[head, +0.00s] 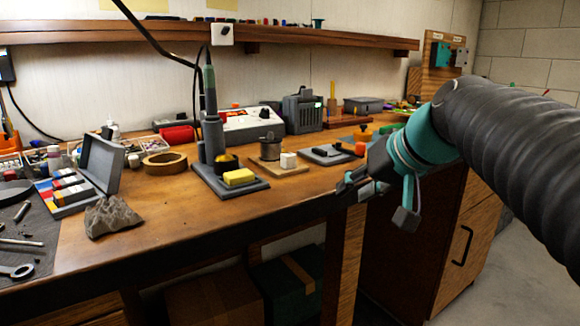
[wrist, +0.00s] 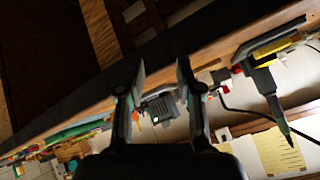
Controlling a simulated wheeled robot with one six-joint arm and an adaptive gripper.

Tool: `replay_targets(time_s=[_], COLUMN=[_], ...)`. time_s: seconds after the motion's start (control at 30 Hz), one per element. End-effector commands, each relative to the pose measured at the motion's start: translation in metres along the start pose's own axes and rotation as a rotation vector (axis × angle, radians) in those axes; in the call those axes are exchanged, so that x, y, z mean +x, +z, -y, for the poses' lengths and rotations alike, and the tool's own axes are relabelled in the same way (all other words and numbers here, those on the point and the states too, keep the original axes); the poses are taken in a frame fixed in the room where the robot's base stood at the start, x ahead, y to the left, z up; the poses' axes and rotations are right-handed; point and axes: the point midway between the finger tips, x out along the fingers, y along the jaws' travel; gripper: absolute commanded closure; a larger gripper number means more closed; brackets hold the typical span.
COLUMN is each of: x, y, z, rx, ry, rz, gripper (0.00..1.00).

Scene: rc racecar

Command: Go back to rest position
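My gripper (head: 381,200) is at the right of the head view, at the end of my dark ribbed arm. It hangs at the front edge of the wooden workbench (head: 290,208). Its two fingers are apart. The wrist view shows the same gripper (wrist: 160,75) with a clear gap between the fingers and nothing held. The wrist view is tilted, with the bench edge running diagonally behind the fingers.
A soldering iron stand (head: 228,188) with a yellow sponge (head: 239,177) stands near the bench's front edge. A cabinet (head: 468,235) is below my arm. Open floor (head: 515,270) shows at the right.

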Motion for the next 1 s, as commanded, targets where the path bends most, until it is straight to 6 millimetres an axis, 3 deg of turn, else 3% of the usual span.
replay_targets(time_s=[0.03,0.1,0.3,0.4,0.5,0.67,1.0], x=[0.003,0.008,0.020,0.024,0.027,0.029,0.029], y=[0.031,0.071,0.178,0.220,0.247,0.266,0.266], z=[-0.004,-0.014,-0.047,-0.062,-0.074,-0.084,-0.084], rx=[0.002,0.006,-0.010,-0.026,-0.041,-0.052,-0.052], ry=[0.040,0.102,0.265,0.327,0.369,0.398,0.399], rz=[0.027,0.064,0.144,0.168,0.183,0.192,0.193], gripper=[0.65,0.65,0.65,0.65,0.65,0.65,0.65])
